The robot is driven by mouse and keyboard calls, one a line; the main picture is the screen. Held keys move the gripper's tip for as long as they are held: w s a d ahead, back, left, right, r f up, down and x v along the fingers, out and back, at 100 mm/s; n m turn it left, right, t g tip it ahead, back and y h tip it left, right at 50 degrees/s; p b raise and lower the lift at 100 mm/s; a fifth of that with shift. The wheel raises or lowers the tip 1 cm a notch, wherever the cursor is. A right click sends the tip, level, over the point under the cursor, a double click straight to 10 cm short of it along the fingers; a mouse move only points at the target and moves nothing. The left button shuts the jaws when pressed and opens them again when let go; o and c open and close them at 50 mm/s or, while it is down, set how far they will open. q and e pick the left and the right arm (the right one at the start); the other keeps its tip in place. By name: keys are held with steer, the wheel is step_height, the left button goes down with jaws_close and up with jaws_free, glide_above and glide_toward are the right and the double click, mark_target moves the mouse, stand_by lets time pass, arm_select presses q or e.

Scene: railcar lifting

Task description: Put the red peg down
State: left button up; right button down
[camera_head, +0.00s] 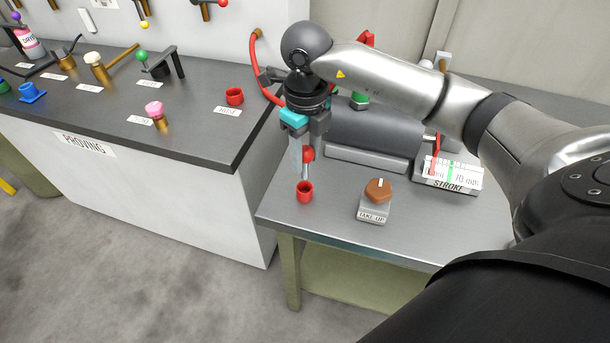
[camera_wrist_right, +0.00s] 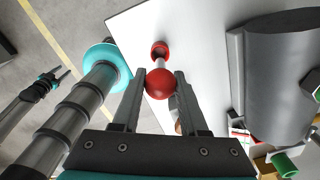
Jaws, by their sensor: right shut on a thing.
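The red peg (camera_head: 308,155) has a red ball head and a pale metal shaft. My right gripper (camera_head: 302,155) points down over the left end of the steel bench and is shut on the peg's ball, which also shows between its fingers in the right wrist view (camera_wrist_right: 160,82). The peg hangs roughly upright above a red cup (camera_head: 304,192) on the bench. The shaft's lower end is at the cup's mouth; I cannot tell how far in it is. My left gripper (camera_wrist_right: 58,76) is small at the left of the right wrist view, its jaws unclear.
A take-up knob (camera_head: 378,190), a grey cylinder (camera_head: 370,130) and a stroke gauge (camera_head: 450,172) stand on the bench. On the dark proving counter (camera_head: 190,135) is another red cup (camera_head: 234,96) among several handled pegs. A red hose (camera_head: 256,70) curves behind my gripper.

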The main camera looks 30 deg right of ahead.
mark_target(305, 177)
steer(key=shift+f, duration=3)
steer(key=shift+f+b, duration=0.2)
steer(key=shift+b, duration=0.2)
steer(key=shift+c, duration=2.2)
jaws_free()
step_height(305, 177, up, 12)
steer(key=shift+r+p, duration=0.25)
steer(key=shift+p, duration=0.35)
